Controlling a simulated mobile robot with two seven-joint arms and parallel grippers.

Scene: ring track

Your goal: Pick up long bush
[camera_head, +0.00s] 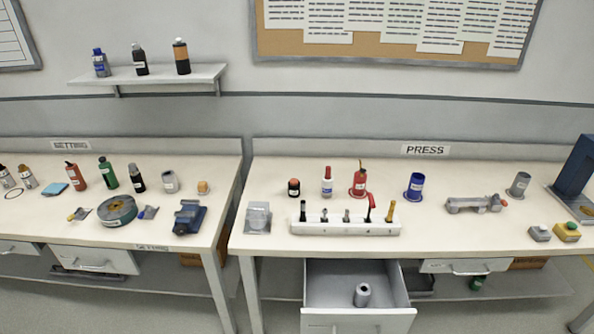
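A grey hollow cylinder that looks like a bush (362,295) stands upright in the open drawer (325,285) under the press bench, towards the drawer's front right. The hole in its top shows. Another grey cylinder (519,183) stands on the right part of the bench top; I cannot tell whether it is also a bush. Neither of my grippers is in view.
A white rack (345,228) with several upright tools stands near the front edge of the press bench (300,170), above the drawer. The drawer is otherwise empty.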

